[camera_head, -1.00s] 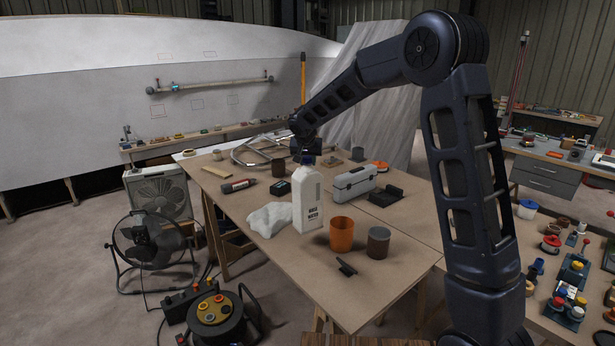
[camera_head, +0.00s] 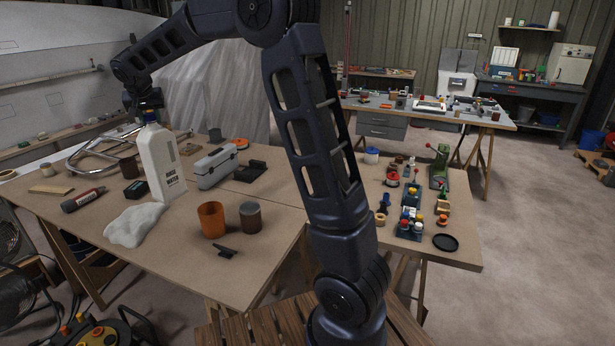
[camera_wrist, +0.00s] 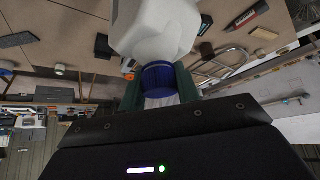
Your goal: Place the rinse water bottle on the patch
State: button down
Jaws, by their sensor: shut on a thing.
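The rinse water bottle (camera_head: 162,163) is a white jug with a blue cap and dark lettering. In the head view it is upright over the left table, behind the white cloth. My gripper (camera_head: 150,106) is shut on its blue cap. The wrist view shows the cap (camera_wrist: 160,80) between my fingers (camera_wrist: 159,92), with the white body beyond. The bottle looks slightly above the tabletop. I cannot identify the patch for certain; a flat black disc (camera_head: 445,242) lies near the front right of the right-hand table.
The left table (camera_head: 190,262) holds a white cloth (camera_head: 132,226), an orange cup (camera_head: 211,219), a grey-brown cup (camera_head: 250,217) and a grey toolbox (camera_head: 216,166).

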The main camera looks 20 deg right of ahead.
jog(key=w+d+m+h, duration=0.1)
jog(key=w+d, duration=0.2)
jog(key=d, duration=0.9)
jog(key=w+d+m, duration=0.1)
jog(key=w+d, duration=0.2)
jog(key=d, duration=0.8)
jog(key=w+d+m+h, duration=0.1)
jog(key=w+d+m, duration=0.15)
jog(key=d, duration=0.95)
jog(key=s+d+m+h, duration=0.1)
jog(key=s+d, duration=0.2)
jog(key=d, duration=0.8)
jog(key=s+d+m+g, duration=0.1)
jog(key=s+d, duration=0.1)
jog(key=d, duration=0.9)
jog(key=s+d+m+h, duration=0.1)
jog(key=s+d, duration=0.2)
jog(key=d, duration=0.8)
notch_tip(320, 180, down, 20)
jog(key=shift+w+d+r, duration=0.15)
jog(key=shift+w+r, duration=0.05)
jog(key=shift+r, duration=0.05)
jog(key=shift+f, duration=0.1)
jog(key=c, duration=1)
grip_release()
